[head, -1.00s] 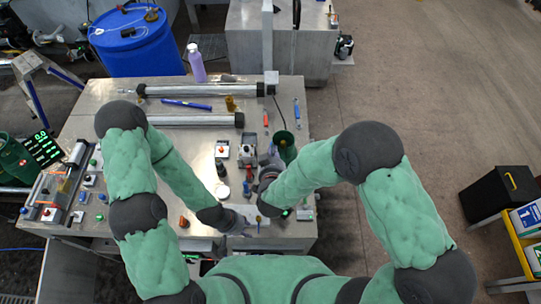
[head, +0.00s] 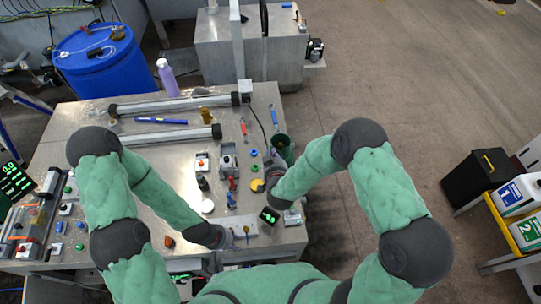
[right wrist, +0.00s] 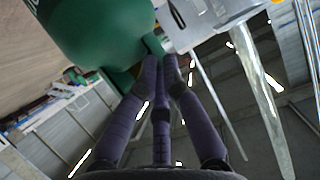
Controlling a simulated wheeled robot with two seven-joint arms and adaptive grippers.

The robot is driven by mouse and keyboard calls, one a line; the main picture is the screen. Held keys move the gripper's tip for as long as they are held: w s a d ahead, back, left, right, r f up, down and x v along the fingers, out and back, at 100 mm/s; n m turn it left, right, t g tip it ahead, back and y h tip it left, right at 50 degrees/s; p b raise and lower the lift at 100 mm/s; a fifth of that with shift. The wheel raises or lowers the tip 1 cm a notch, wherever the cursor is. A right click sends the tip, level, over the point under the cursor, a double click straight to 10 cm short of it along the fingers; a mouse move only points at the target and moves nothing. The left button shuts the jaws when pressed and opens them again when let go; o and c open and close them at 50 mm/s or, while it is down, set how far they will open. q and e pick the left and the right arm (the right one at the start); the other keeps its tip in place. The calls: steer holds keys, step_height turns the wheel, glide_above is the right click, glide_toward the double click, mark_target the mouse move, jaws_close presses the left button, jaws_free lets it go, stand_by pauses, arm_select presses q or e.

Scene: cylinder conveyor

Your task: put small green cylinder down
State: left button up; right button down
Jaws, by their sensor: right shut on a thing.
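In the right wrist view the purple fingers of my right gripper (right wrist: 164,62) are shut on a small green cylinder (right wrist: 153,44). Only part of the cylinder shows at the fingertips, beside a large green container. In the head view my right gripper (head: 273,174) is over the right side of the metal table, just in front of the dark green bucket (head: 283,150). The held cylinder cannot be made out there. My left gripper (head: 232,238) is low over the table's front part, and its fingers are too small to judge.
The table (head: 170,165) carries a red-button box (head: 202,162), a white disc (head: 207,205), a yellow disc (head: 257,185) and a small display (head: 270,215). Long rollers (head: 170,104) lie at the back. A blue barrel (head: 95,60) stands behind.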

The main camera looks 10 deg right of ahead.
steer(key=shift+w+d+f, duration=0.2)
steer(key=shift+w+d, duration=0.05)
steer(key=shift+w, duration=0.05)
steer(key=shift+f+b, duration=1)
steer(key=shift+f, duration=0.65)
steer(key=c, duration=1.4)
jaws_free()
steer(key=shift+s+f, duration=0.15)
steer(key=shift+s, duration=0.1)
steer(key=b+v, duration=0.1)
steer(key=v, duration=1.1)
